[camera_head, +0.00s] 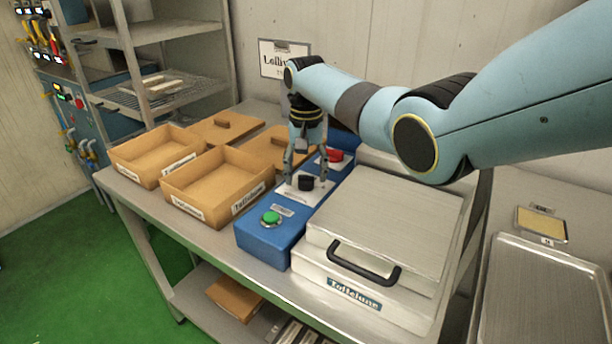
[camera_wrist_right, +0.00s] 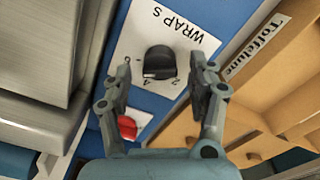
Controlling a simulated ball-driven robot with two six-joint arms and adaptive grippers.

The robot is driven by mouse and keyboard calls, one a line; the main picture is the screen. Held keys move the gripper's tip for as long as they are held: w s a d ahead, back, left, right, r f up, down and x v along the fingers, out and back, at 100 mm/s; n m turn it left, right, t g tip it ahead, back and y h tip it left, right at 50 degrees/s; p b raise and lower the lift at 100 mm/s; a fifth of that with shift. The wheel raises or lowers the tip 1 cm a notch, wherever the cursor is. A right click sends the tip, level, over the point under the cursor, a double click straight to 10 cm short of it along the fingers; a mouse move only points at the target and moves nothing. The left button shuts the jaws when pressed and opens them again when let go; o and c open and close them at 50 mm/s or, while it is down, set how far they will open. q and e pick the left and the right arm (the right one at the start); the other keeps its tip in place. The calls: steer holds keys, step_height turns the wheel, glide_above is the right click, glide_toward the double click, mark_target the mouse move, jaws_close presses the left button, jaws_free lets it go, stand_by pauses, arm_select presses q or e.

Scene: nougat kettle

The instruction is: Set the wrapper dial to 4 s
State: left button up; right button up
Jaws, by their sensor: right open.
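The wrapper dial is a black knob (camera_head: 306,183) on a white plate on top of the long blue box (camera_head: 262,241). In the right wrist view the knob (camera_wrist_right: 160,62) sits under the word WRAPS, with small marks including 2 and 4 along its lower side. I cannot tell for sure which mark it points to. My right gripper (camera_head: 306,172) points down over the knob. In the wrist view its open fingers (camera_wrist_right: 160,80) stand on either side of the knob, with gaps, not visibly touching it. My left gripper is not in view.
A green button (camera_head: 271,217) is at the box's front; a red control (camera_head: 334,155) is behind the dial. Open cardboard boxes (camera_head: 217,190) stand left. A metal lidded machine with a black handle (camera_head: 362,268) stands close on the right.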

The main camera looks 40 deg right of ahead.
steer(key=shift+f, duration=0.65)
steer(key=shift+s, duration=0.1)
steer(key=c, duration=1.2)
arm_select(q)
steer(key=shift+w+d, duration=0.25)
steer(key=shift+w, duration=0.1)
arm_select(e)
steer(key=shift+o, duration=0.2)
